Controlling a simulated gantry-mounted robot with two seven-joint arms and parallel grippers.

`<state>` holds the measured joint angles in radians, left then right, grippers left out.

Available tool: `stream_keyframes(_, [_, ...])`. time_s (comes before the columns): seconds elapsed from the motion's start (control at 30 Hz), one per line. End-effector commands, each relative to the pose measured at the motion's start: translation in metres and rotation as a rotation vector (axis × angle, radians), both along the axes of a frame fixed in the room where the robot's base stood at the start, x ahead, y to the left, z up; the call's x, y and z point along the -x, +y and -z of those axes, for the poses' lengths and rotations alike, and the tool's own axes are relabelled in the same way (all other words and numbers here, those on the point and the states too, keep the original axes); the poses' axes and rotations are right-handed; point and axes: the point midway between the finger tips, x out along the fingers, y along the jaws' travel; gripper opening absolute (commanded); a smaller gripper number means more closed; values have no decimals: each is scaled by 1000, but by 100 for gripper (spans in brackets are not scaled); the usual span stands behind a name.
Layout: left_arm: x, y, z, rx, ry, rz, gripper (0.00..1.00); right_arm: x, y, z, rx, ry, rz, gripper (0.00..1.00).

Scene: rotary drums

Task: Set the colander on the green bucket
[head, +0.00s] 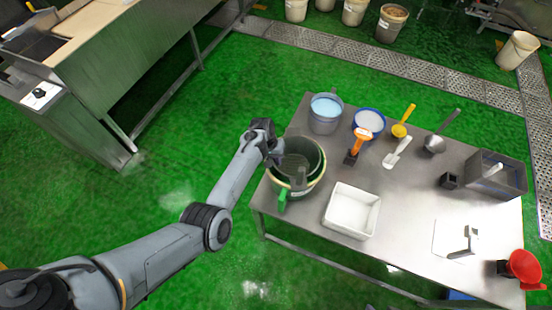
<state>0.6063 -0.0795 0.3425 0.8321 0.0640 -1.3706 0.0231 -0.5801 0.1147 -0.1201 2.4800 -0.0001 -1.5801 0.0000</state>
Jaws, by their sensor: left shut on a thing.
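A dark round colander (299,156) is at the left end of the steel table. My left gripper (276,151) is shut on its left rim. The colander is over the mouth of the green bucket (301,191), whose pale rim shows below and to the right. From this angle I cannot tell whether the colander rests on the bucket rim or is held slightly above it. A bright green handle-like piece (282,199) sticks out at the front. The gripper hides part of the colander's left edge. My right gripper is out of view.
A grey bucket of blue liquid (326,113) stands behind, with a blue-rimmed bowl (369,123) beside it. A white tub (352,209) stands right of the bucket. An orange-handled brush (359,146), ladles, a metal box (499,172) and a red funnel (524,266) lie farther right.

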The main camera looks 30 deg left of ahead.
Motion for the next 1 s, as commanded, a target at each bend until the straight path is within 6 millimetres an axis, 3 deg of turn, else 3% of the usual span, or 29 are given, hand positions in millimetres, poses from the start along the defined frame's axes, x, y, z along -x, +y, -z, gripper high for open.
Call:
stream_keyframes(0.57, [0, 0, 13, 0, -1, 0, 0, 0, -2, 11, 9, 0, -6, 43])
stream_keyframes(0.6, [0, 0, 13, 0, -1, 0, 10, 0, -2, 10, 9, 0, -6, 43])
stream_keyframes(0.77, [0, 1, 13, 0, 0, -1, 35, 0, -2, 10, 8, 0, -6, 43])
stream_keyframes(1.0, [0, 1, 14, -1, 1, -1, 37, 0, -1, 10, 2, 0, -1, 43])
